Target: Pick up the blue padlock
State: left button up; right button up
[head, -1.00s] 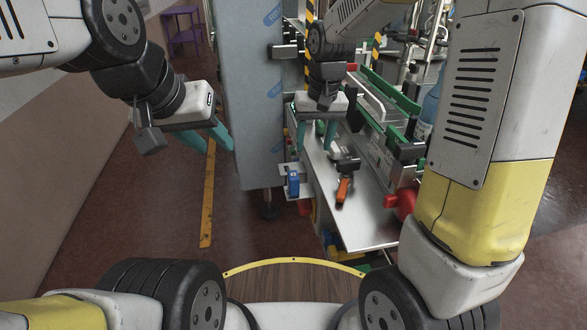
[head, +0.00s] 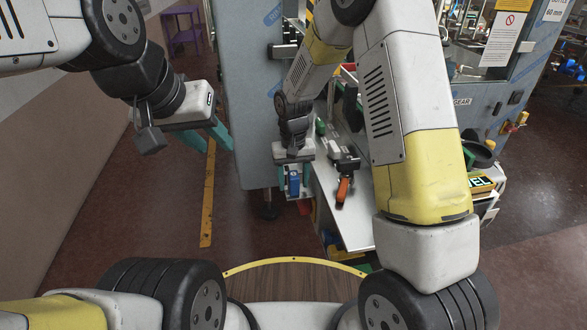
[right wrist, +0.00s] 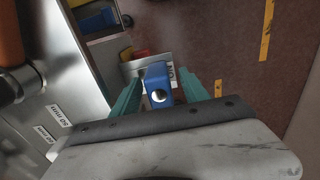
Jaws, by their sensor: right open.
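The blue padlock (head: 293,183) hangs at the edge of the grey cabinet, by a small light plate. In the right wrist view the blue padlock (right wrist: 156,76) shows between the two teal fingers, with a gap on each side. My right gripper (head: 293,177) is open around it, pointing down, its fingers straddling the padlock. It also shows in the right wrist view (right wrist: 161,88). Whether the fingers reach fully past the padlock is hard to tell. My left gripper (head: 217,145) is open and empty, left of the cabinet.
The tall grey cabinet (head: 252,120) stands just left of my right gripper. A metal table (head: 350,228) with an orange-handled clamp (head: 343,190) lies close on the right. Red and yellow items (right wrist: 141,54) lie beyond the padlock. The floor at left is open.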

jog(key=shift+f, duration=0.5)
grip_shut()
jog(key=shift+r, duration=0.15)
